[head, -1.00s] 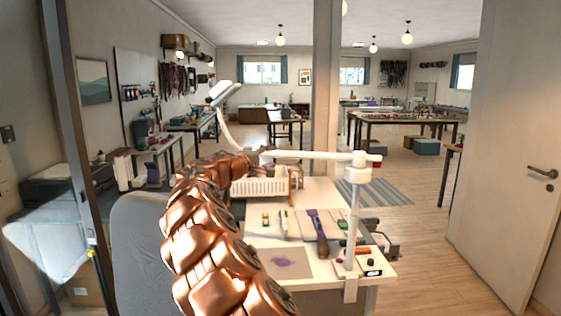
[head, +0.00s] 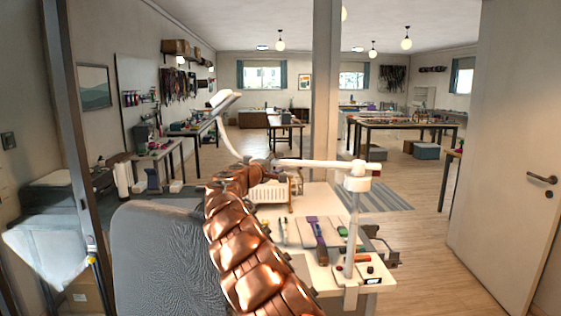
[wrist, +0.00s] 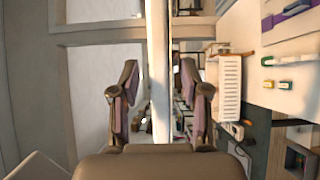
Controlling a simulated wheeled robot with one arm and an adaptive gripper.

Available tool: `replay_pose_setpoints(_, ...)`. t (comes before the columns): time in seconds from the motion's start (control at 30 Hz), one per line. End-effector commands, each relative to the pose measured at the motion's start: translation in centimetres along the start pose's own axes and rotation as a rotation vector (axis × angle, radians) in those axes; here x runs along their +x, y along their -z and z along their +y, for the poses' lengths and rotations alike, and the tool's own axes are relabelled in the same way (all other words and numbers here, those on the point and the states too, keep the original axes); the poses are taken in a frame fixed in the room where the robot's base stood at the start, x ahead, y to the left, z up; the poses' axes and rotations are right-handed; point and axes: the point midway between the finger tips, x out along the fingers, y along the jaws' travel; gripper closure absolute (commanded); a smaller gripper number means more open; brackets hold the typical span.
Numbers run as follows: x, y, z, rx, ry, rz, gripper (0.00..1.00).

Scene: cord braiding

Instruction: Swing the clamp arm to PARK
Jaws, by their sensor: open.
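The clamp arm (head: 318,164) is a white bar reaching left from the top of a white post (head: 353,235) at the table's right side. Its left end is hidden behind my gripper (head: 262,168). In the wrist view the white bar (wrist: 160,70) runs upright between the two fingers of my gripper (wrist: 163,98). The fingers are open, with a gap on both sides of the bar; I see no clear contact. No PARK mark can be read in either view.
The table (head: 325,270) under the bar holds a white basket (head: 270,192), a purple-handled tool (head: 320,240) and several small items. A curved white lamp-like piece (head: 225,125) rises behind my arm. A grey chair (head: 155,250) stands left. The floor is clear at right.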

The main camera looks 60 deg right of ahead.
Motion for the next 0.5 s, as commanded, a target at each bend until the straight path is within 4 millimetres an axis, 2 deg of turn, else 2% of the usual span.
replay_pose_setpoints(0.2,1.3,0.1,-0.1,0.002,0.003,0.001,0.54)
replay_pose_setpoints(0.5,2.0,-0.1,0.0,0.001,0.000,-0.002,0.54)
